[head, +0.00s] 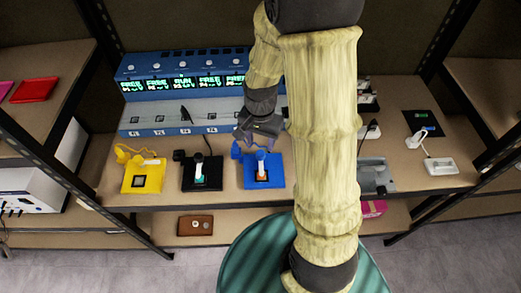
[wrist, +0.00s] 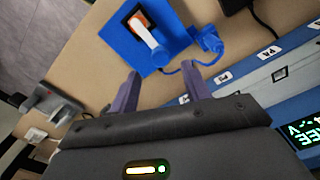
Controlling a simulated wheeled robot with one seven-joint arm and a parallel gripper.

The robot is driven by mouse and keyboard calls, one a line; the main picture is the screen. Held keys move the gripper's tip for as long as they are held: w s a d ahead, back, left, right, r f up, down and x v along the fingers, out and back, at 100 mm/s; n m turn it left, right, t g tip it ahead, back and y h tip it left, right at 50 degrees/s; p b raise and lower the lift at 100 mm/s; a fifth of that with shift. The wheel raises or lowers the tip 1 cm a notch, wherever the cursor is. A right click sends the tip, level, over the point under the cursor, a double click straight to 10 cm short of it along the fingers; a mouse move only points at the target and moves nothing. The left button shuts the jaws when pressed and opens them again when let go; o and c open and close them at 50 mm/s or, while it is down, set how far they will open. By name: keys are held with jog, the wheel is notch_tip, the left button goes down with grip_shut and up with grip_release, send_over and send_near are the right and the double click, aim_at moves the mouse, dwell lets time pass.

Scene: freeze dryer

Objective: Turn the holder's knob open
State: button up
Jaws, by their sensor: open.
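A blue holder (head: 276,178) lies on the bench in the head view, with a white and orange tube-like piece (head: 261,163) standing in its dark square socket. In the wrist view the blue holder (wrist: 128,50) is just beyond my fingertips. A blue knob-like part (wrist: 207,40) sits at its edge there, joined to a blue cord. My gripper (head: 256,138) is above and behind the blue holder in the head view. In the wrist view my gripper (wrist: 160,70) has its two purple fingers spread, with nothing between them. Which holder the task means is not marked.
A yellow holder (head: 128,181) and a black holder (head: 216,180) stand left of the blue one. A grey holder (head: 387,184) is on the right, partly behind my arm. The blue console (head: 160,84) with green displays runs along the back. Bare bench lies between holders.

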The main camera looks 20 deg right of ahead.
aim_at(261, 153)
notch_tip(261, 153, down, 5)
dwell(0.4)
jog(key=c, duration=1)
